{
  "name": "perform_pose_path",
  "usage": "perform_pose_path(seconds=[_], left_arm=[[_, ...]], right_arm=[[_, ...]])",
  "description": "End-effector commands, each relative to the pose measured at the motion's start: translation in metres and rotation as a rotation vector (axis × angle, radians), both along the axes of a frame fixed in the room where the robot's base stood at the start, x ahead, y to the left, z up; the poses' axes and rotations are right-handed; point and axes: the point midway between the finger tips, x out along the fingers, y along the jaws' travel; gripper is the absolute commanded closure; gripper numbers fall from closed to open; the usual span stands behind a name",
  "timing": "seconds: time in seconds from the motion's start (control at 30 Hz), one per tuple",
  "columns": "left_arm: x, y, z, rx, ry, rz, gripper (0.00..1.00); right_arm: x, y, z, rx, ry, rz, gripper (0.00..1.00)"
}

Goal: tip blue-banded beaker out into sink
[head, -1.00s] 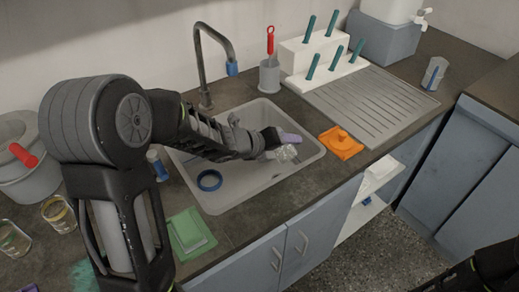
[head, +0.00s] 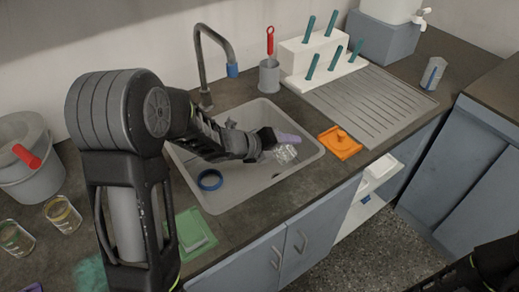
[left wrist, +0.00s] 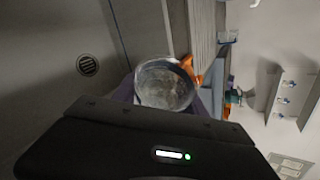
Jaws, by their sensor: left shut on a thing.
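My left gripper (head: 284,146), with purple fingertips, is shut on a clear glass beaker (head: 286,155) over the right part of the grey sink (head: 234,195). The beaker looks tilted well off upright, and I cannot make out its band colour or contents in the head view. In the left wrist view the same beaker (left wrist: 165,86) shows its round end between the purple fingers, partly hidden behind the dark gripper body. My right gripper is out of view; only a dark part of that arm shows at the lower right.
A ribbed drainboard (head: 365,105) and white rack (head: 310,58) stand right. Two banded beakers stand at left.

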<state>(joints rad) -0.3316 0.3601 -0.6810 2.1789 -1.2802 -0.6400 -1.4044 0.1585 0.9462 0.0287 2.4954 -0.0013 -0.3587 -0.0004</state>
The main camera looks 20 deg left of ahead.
Motion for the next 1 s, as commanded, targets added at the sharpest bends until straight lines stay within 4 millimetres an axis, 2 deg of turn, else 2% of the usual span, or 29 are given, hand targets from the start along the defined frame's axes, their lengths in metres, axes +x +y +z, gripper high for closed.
perform_pose_path(seconds=[1.0], left_arm=[[0.0, -0.001, 0.006, -0.125, 0.037, 0.003, 0.96]], right_arm=[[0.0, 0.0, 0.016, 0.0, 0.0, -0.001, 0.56]])
